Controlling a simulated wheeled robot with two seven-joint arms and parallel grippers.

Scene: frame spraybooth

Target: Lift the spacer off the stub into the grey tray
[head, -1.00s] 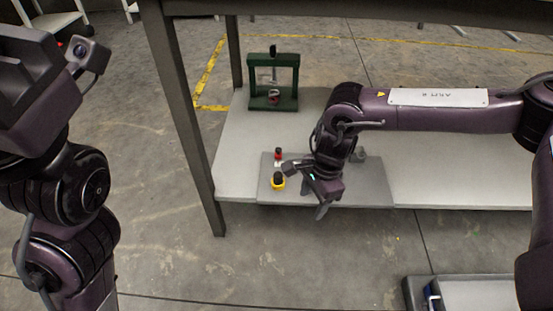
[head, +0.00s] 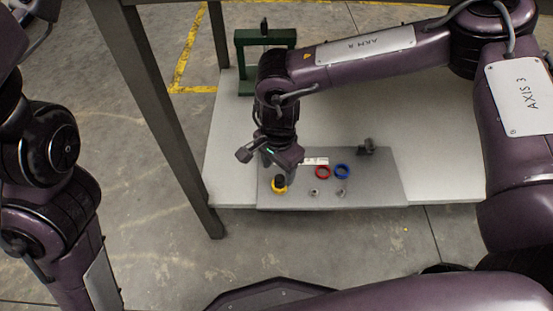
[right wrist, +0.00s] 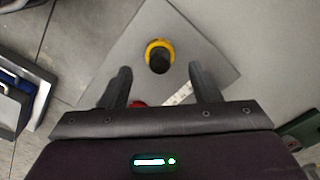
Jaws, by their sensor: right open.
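A yellow ring (head: 279,187) sits around a black upright stub (head: 281,180) on a flat grey plate (head: 380,185) at the table's front edge. I take the ring for the spacer. In the right wrist view the yellow ring (right wrist: 150,56) and black stub (right wrist: 160,63) lie just beyond my fingertips, between their lines. My right gripper (right wrist: 160,76) is open and empty, pointing down. In the head view it (head: 267,160) hangs just above and behind the stub. A grey and blue container (right wrist: 14,108), perhaps the grey tray, shows at the wrist view's left edge. My left gripper is out of view.
A red ring (head: 322,172), a blue ring (head: 342,171) and small metal pieces (head: 314,192) lie on the plate right of the stub. A white marked strip (head: 315,161) lies behind them. A green press frame (head: 244,60) stands behind.

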